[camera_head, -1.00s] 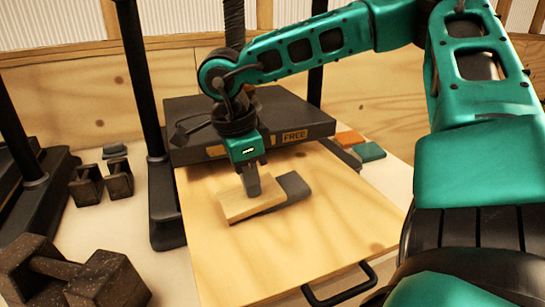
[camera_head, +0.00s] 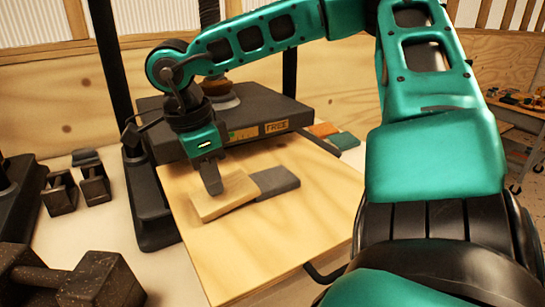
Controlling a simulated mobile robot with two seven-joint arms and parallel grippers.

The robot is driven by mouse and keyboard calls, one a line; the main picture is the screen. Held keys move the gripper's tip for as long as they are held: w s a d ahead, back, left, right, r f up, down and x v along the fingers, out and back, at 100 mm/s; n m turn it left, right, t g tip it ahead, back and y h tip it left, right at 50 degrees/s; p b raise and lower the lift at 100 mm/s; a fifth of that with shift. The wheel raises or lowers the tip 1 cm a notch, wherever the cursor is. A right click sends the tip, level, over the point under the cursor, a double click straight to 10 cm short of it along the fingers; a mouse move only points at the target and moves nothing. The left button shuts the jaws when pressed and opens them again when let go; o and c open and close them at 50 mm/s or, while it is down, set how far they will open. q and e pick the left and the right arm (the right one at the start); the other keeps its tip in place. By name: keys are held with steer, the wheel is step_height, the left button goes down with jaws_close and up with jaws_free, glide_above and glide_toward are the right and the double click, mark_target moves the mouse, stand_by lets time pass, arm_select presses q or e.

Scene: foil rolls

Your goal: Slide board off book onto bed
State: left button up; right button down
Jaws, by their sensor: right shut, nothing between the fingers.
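The board (camera_head: 232,196), a small pale wooden slab, lies toward the left of the plywood bed (camera_head: 290,235). The dark grey book (camera_head: 275,181) shows at the board's right end, flat on the bed. I cannot tell whether part of the book is still under the board. My right gripper (camera_head: 213,189) is shut and empty, pointing down with its fingertips at the top of the board near its middle. They look to be touching it, and they hide a small part of it. My left gripper is not in view.
A dark platform marked FREE (camera_head: 270,122) stands behind the bed. A black post (camera_head: 112,80) rises at the bed's left. Dumbbells (camera_head: 75,285) lie on the left. Orange and green blocks (camera_head: 335,137) sit at the back right. The bed's front is clear.

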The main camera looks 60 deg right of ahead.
steer(key=shift+r+p, duration=0.4)
steer(key=shift+r, duration=0.4)
steer(key=shift+f, duration=0.1)
